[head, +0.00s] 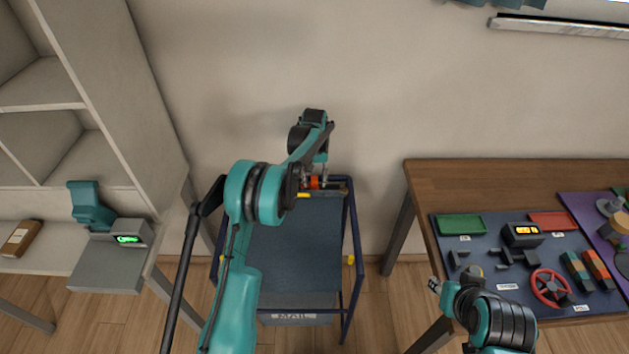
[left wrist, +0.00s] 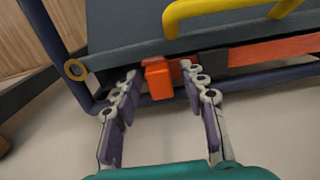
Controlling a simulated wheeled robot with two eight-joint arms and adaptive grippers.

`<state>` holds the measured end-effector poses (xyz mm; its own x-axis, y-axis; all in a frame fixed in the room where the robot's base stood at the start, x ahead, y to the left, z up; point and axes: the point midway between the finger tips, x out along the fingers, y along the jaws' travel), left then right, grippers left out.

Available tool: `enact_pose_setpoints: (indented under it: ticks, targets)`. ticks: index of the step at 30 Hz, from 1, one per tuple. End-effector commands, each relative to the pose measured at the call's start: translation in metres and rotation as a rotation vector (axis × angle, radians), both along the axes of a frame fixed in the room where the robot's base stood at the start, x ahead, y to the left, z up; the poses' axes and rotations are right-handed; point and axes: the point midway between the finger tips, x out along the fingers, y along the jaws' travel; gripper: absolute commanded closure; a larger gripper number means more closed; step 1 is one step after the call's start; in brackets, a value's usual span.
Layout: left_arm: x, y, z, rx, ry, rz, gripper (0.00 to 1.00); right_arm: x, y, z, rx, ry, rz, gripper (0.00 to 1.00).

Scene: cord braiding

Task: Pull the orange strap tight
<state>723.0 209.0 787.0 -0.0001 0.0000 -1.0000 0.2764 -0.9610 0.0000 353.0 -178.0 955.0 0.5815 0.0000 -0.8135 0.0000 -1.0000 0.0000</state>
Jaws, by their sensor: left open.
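The orange strap (left wrist: 272,50) runs along the edge of the dark blue-framed cart in the left wrist view. It passes by a dark buckle (left wrist: 213,62) and ends in a thicker orange tab (left wrist: 158,82). In the head view only a small orange part (head: 314,182) shows at the cart's far rim. My left gripper (left wrist: 158,88) is open, with one finger on each side of the tab; I cannot tell whether either touches it. My right gripper (head: 436,287) is near the front left of the wooden table, away from the strap; its jaw state is unclear.
The cart (head: 358,240) stands against the wall, with a yellow handle (left wrist: 230,14) close above the strap. A wooden table (head: 480,175) at right holds a board (head: 470,250) with trays and a red wheel (head: 551,287). A shelf (head: 110,90) stands at left.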

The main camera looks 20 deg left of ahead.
Motion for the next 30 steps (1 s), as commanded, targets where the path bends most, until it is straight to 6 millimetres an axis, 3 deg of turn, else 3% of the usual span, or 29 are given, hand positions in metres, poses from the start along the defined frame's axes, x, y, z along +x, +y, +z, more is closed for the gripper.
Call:
enact_pose_setpoints:
  ticks: [2,6,7,14,24,30]
  targets:
    - [0.0,0.0,0.001,0.0,0.0,0.0,0.58,0.0,0.0,0.0,0.0,0.0,0.0,0.66]
    - [0.0,0.0,0.001,0.0,0.0,0.0,0.95,0.0,0.0,0.0,0.0,0.0,0.0,0.66]
    - [0.0,0.0,0.001,0.0,0.0,0.0,1.0,0.0,0.0,0.0,0.0,0.0,0.0,0.66]
    - [0.002,-0.006,0.001,0.0,0.0,-0.002,1.0,0.0,0.0,0.002,0.0,0.0,0.0,0.66]
    - [0.02,-0.069,0.002,0.0,-0.001,-0.002,1.0,0.0,0.0,0.015,0.0,0.0,0.0,0.66]
    - [0.022,-0.076,0.001,-0.001,-0.001,0.0,1.0,0.0,0.0,0.015,0.0,0.0,0.0,0.66]
